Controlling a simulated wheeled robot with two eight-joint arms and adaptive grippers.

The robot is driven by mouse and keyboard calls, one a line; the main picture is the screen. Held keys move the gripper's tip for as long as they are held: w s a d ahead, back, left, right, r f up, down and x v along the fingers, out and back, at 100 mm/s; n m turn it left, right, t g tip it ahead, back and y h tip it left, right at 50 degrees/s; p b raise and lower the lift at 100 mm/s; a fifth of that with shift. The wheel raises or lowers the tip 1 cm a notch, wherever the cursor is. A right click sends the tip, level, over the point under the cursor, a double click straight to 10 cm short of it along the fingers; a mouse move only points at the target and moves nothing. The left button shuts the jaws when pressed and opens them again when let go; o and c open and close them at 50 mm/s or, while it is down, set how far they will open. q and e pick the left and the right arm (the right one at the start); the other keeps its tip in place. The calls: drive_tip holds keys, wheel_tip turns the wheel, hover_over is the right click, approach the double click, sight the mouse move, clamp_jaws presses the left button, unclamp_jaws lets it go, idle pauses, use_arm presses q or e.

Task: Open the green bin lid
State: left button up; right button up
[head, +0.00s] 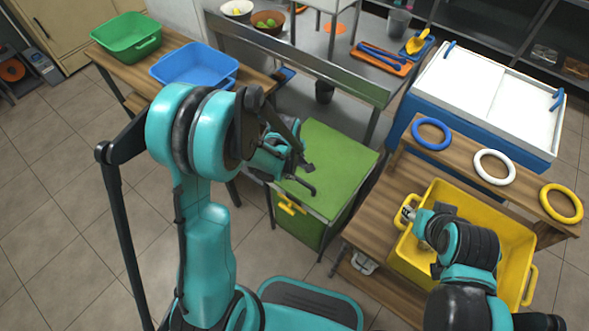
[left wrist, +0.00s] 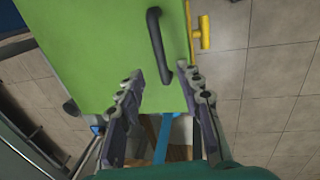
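My left gripper (head: 307,178) is low over the lid's left part. In the left wrist view my left gripper (left wrist: 161,75) is open, with the black handle ahead between its fingertips, apparently not gripped. My right gripper (head: 407,212) is at the yellow crate's left rim; its fingers are unclear.
The yellow crate (head: 522,245) stands on a wooden table to the right, with blue, white and yellow rings (head: 494,167) on a shelf behind. A blue tub (head: 195,68) and a green tub (head: 128,38) sit on a wooden table at left. Tiled floor is clear at front left.

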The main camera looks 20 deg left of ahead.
sight(299, 179)
use_arm(q)
drive_tip(key=f+b, duration=0.1)
drive_tip(key=f, duration=0.1)
drive_tip(key=w+f+b, duration=0.1)
drive_tip(key=f, duration=0.1)
drive_tip(key=f+b, duration=0.1)
drive_tip(key=f, duration=0.2)
drive_tip(key=shift+w+d+f, duration=0.1)
drive_tip(key=shift+w+d, duration=0.05)
drive_tip(key=shift+d, duration=0.15)
drive_tip(key=shift+c, duration=0.4)
clamp_jaws()
